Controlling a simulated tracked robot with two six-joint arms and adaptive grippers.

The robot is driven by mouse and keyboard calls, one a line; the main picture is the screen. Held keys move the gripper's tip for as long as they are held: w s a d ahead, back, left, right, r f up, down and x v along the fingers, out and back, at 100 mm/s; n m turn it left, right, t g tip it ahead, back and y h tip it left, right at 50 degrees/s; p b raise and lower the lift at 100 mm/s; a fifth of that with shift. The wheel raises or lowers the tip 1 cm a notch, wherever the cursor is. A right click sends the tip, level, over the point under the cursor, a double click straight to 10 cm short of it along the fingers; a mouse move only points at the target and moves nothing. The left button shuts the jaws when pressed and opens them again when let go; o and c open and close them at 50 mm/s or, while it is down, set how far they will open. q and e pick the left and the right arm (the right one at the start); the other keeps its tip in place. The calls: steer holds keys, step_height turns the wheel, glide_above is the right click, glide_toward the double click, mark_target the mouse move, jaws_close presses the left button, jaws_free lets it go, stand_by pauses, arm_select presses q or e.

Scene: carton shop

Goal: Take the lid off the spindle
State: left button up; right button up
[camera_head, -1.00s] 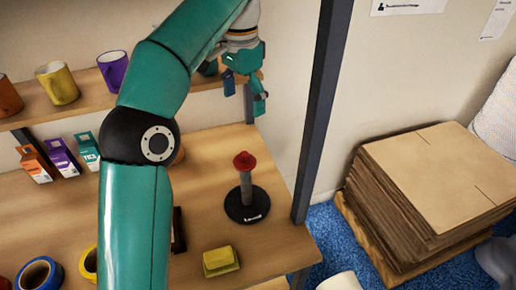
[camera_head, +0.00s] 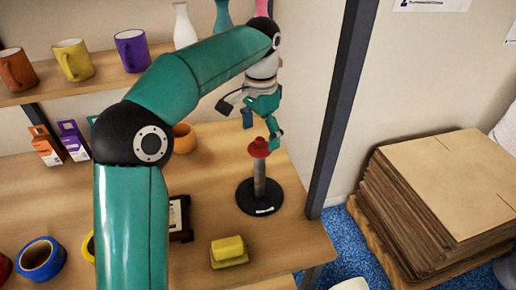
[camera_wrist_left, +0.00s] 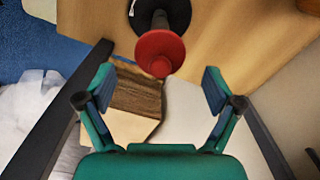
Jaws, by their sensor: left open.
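The red lid (camera_head: 259,147) sits on top of the grey spindle (camera_head: 260,180), which stands upright on a round black base (camera_head: 260,198) on the table. In the left wrist view the red lid (camera_wrist_left: 160,52) is ahead of the fingers, near the middle, with the black base (camera_wrist_left: 162,14) beyond it. My left gripper (camera_head: 262,128) is open and empty, just above and beside the lid in the head view. In the left wrist view my left gripper (camera_wrist_left: 158,88) has its two fingers spread wide, with the lid not between the fingertips. My right gripper is not in view.
A dark post (camera_head: 340,105) stands right of the spindle. A yellow block (camera_head: 228,250) and a dark framed item (camera_head: 180,218) lie in front. Mugs (camera_head: 131,50) and vases stand on the shelf behind. Stacked cardboard (camera_head: 430,190) stands on the right.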

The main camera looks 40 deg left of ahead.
mark_target(260, 145)
arm_select(q)
step_height(260, 145, down, 3)
steer(key=shift+r, duration=0.15)
steer(key=c, duration=1)
steer(key=shift+c, duration=0.2)
steer(key=shift+r, duration=0.2)
